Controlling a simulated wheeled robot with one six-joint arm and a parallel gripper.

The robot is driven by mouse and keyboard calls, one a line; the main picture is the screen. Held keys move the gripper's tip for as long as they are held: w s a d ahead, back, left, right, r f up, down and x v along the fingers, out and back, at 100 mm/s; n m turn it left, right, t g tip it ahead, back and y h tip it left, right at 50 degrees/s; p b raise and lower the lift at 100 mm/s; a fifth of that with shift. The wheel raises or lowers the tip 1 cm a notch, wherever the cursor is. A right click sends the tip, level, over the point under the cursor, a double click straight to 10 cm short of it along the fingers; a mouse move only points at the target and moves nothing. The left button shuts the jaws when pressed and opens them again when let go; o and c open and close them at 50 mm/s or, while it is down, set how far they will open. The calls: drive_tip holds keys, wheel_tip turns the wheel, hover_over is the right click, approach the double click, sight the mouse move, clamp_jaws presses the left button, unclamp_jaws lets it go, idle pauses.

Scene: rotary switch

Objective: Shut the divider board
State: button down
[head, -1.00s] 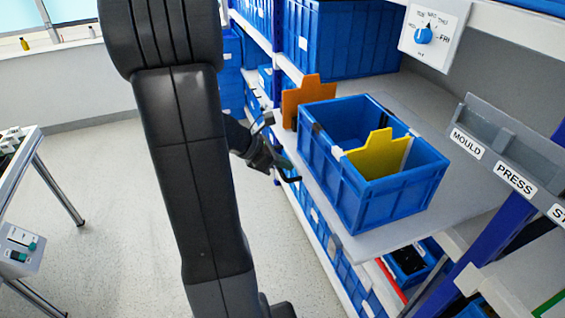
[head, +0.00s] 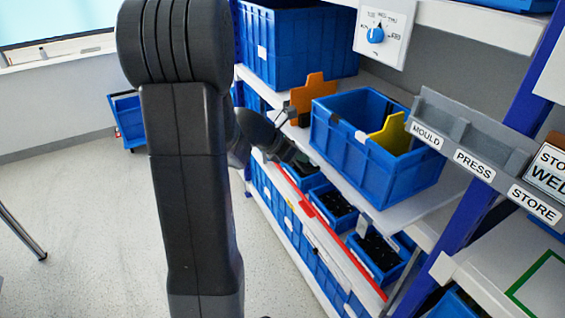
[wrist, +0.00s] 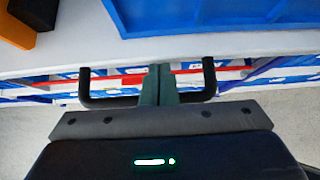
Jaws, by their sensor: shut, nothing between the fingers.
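A yellow board (head: 390,134) stands upright inside an open blue crate (head: 345,148), with a white piece at its near-left edge. Its lower part is hidden by the crate wall. The crate sits on a grey-white shelf; its blue wall also shows at the top of the wrist view (wrist: 205,14). My gripper (head: 306,163) is low at the shelf's front edge, left of the crate and apart from it. In the wrist view its green fingertips (wrist: 159,82) are together and empty, just outside the shelf edge.
An orange board (head: 311,95) stands left of the crate. A rotary dial (head: 376,36) is on a white plate above. A grey rack labelled MOULD, PRESS, STORE (head: 470,138) is at the right. Lower shelves hold blue bins (head: 332,205).

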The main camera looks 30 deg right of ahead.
sight(317, 133)
drive_tip(key=d, duration=1.1)
drive_tip(key=shift+w+p, duration=0.2)
drive_tip(key=shift+p, duration=0.1)
drive_tip(key=shift+r, duration=0.15)
drive_tip(key=shift+d+r, duration=0.1)
drive_tip(key=shift+r, duration=0.15)
drive_tip(key=shift+w+r+p, duration=0.1)
drive_tip(key=shift+r+p, duration=0.15)
drive_tip(key=shift+p, duration=0.1)
drive_tip(key=p+v, duration=0.1)
drive_tip(key=v, duration=0.1)
drive_tip(key=p+v, duration=0.2)
drive_tip(key=v, duration=0.1)
drive_tip(key=p+v, duration=0.1)
drive_tip(key=v, duration=0.2)
drive_tip(key=shift+a+f, duration=0.1)
drive_tip(key=shift+a, duration=0.35)
drive_tip(key=shift+a+p, duration=0.3)
drive_tip(key=shift+a, duration=0.15)
